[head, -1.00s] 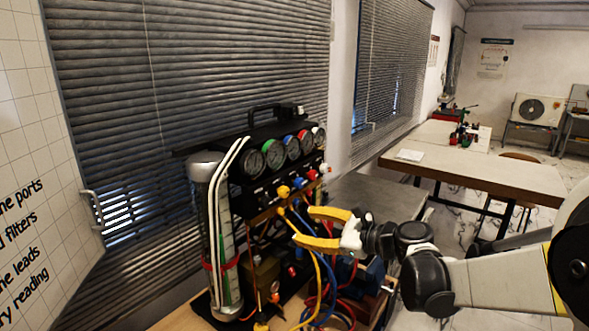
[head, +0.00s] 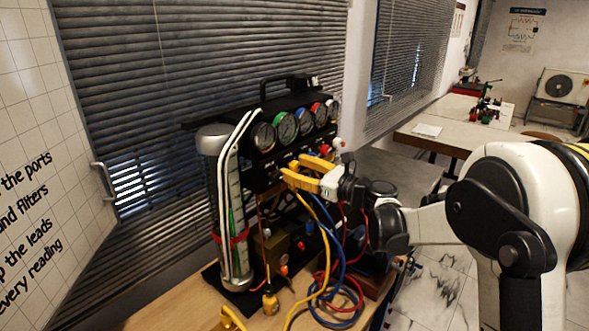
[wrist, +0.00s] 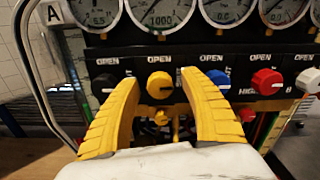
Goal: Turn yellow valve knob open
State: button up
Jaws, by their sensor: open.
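The yellow valve knob (wrist: 160,85) is on the black panel of the gauge rig, under an "OPEN" label and a large gauge. In the wrist view it sits between the two yellow fingers of my gripper (wrist: 160,79), which are open with one on each side. I see a gap between each finger and the knob; contact is not visible. In the head view my gripper (head: 294,166) is at the rig's knob row, and its fingers hide the yellow knob. The knob's exact turn angle is hard to read.
A black knob (wrist: 104,84) is left of the fingers; blue (wrist: 217,78), red (wrist: 266,81) and white (wrist: 308,79) knobs are to the right. A small yellow fitting (wrist: 161,117) is below. Hoses (head: 322,235) hang under the rig. A glass cylinder (head: 228,210) stands at its left.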

jog(key=shift+w+a, duration=0.1)
jog(key=shift+w, duration=0.05)
grip_shut()
